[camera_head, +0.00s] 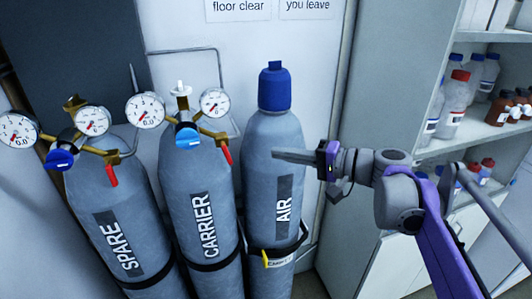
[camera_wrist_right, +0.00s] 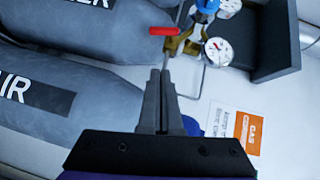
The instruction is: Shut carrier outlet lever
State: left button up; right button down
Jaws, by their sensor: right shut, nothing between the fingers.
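The carrier cylinder (camera_head: 206,215) stands in the middle of three grey cylinders, with a brass regulator, a blue knob (camera_head: 188,138) and two gauges on top. Its red outlet lever (camera_head: 228,154) hangs at the regulator's right side, pointing down and slightly right. In the right wrist view the red lever (camera_wrist_right: 164,31) lies just beyond my fingertips, beside the brass body (camera_wrist_right: 186,44). My right gripper (camera_head: 276,154) is shut and empty, in front of the air cylinder, its fingers pointing left toward the lever. A gap shows between them. My left gripper is out of view.
The air cylinder (camera_head: 272,190), with a blue cap (camera_head: 275,87), stands right of the carrier. The spare cylinder (camera_head: 118,225), with its own red lever (camera_head: 112,175), stands left. A shelf of bottles (camera_head: 497,140) is at the right. A bent pipe (camera_head: 219,62) runs behind the carrier.

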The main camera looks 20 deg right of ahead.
jog(key=v, duration=0.4)
jog(key=shift+r, duration=0.1)
jog(key=shift+a, duration=0.1)
